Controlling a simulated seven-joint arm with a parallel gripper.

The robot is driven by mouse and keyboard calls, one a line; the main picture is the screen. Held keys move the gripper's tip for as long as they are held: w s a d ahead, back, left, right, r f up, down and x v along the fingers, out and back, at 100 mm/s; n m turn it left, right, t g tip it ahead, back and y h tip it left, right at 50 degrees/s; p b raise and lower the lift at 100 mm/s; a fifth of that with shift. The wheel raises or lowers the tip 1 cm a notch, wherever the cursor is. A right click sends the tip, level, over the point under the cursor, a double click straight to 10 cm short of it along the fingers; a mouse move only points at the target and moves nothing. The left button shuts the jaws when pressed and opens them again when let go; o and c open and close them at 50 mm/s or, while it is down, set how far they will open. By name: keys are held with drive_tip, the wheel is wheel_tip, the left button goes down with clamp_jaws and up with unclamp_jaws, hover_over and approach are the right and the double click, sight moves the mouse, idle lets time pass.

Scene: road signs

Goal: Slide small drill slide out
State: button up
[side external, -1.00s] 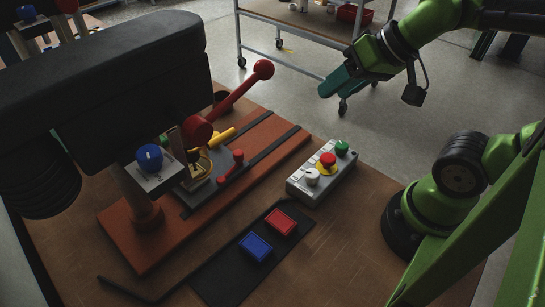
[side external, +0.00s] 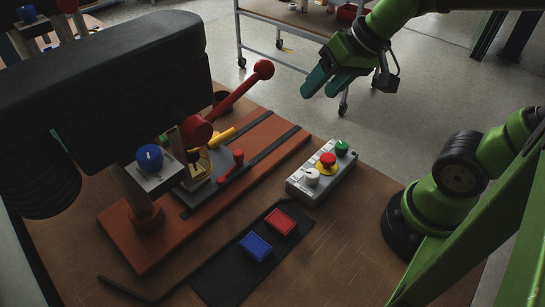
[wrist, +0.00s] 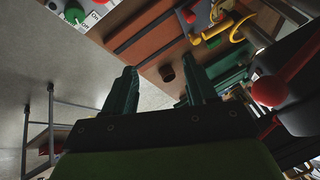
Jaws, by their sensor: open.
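The small drill is a dark drill press (side external: 110,80) on an orange-brown base (side external: 135,235) at the left of the table. Its red-knobbed lever (side external: 240,90) points up and right. The grey slide (side external: 208,178) sits on the base under the drill head, with a red handle (side external: 232,165) and a yellow part (side external: 222,137) on it. In the wrist view the yellow part (wrist: 215,30) shows at the top. My gripper (side external: 325,85) is open and empty, in the air to the right of the lever and apart from the drill. Its teal fingers also show in the wrist view (wrist: 162,90).
A grey control box (side external: 322,178) with white, red and green knobs stands right of the drill. A red block (side external: 280,222) and a blue block (side external: 256,247) sit on a black mat (side external: 225,275) in front. A wheeled cart (side external: 285,35) stands behind on the floor.

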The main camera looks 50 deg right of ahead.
sight(214, 134)
drive_tip(key=w+a+f+n+g+y, duration=0.15)
drive_tip(key=w+n+g, duration=0.25)
drive_tip(key=w+n, duration=0.95)
drive_tip(key=w+a+f+n+g+y, duration=0.1)
drive_tip(key=w+a+n+g, duration=0.25)
drive_tip(key=w+n, duration=1)
drive_tip(key=shift+g+h, duration=0.25)
drive_tip(key=shift+g, duration=0.2)
drive_tip(key=x, duration=1.6)
drive_tip(key=shift+s+f, duration=0.15)
drive_tip(key=shift+s, duration=0.15)
clamp_jaws()
